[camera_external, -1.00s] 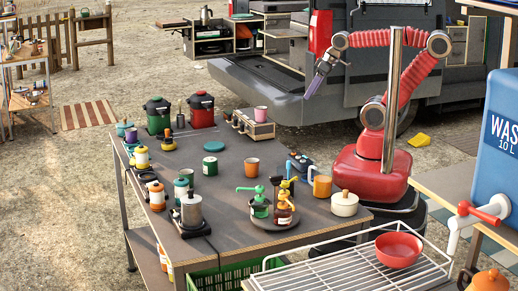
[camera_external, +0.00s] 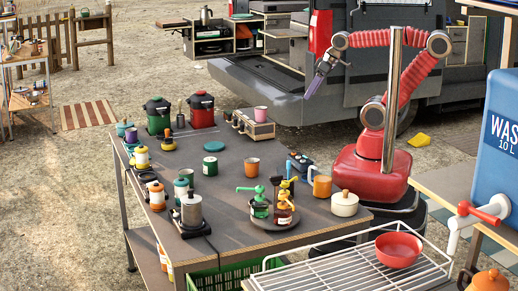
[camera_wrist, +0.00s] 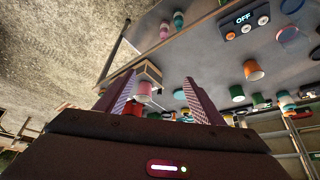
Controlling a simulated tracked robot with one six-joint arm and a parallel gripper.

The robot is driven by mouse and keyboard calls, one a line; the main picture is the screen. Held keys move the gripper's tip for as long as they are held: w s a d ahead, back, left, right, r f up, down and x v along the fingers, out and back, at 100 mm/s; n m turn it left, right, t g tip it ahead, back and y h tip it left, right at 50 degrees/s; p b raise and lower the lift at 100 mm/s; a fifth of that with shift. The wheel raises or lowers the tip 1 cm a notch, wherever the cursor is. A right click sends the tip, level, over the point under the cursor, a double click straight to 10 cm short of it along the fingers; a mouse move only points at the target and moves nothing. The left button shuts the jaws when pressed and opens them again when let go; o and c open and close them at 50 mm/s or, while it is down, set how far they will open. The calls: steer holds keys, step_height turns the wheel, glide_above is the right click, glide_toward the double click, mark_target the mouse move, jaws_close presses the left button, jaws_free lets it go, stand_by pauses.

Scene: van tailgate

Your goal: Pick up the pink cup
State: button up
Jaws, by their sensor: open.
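The pink cup (camera_external: 261,114) stands at the back of the grey table, by a small beige box with knobs. In the wrist view the pink cup (camera_wrist: 144,90) shows between my fingers but farther off, close to the left finger in the picture. My gripper (camera_external: 316,80) is raised above and behind the table's back right side, in front of the van. It also shows in the wrist view (camera_wrist: 158,90), its two purple fingers apart with nothing held between them.
The beige box (camera_external: 254,127) is right beside the cup. Red (camera_external: 201,112) and green (camera_external: 158,117) canisters stand to its left. An orange cup (camera_external: 252,168) and orange mug (camera_external: 321,185) stand nearer the front. The table's middle (camera_external: 215,195) has free room.

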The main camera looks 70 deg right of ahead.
steer(key=shift+o, duration=0.5)
steer(key=shift+d, duration=0.1)
steer(key=w+d+f+m+g+y, duration=0.1)
steer(key=d+f+m+g+y, duration=0.1)
steer(key=d+f+m+y, duration=0.3)
steer(key=w+d+f+m+g, duration=0.2)
steer(key=d+f+m, duration=0.2)
steer(key=f+m, duration=0.4)
steer(key=w+d+r+m+t+y, duration=0.1)
steer(key=w+r+m+t+y, duration=0.1)
steer(key=w+m+t, duration=0.2)
steer(key=w+d+r+m+t+y, duration=0.2)
steer(key=w+r+m+t, duration=0.1)
steer(key=w+m, duration=0.5)
steer(key=shift+d+m+t+y, duration=0.25)
steer(key=shift+m+t+y, duration=0.25)
steer(key=shift+m, duration=0.5)
steer(key=shift+w, duration=0.15)
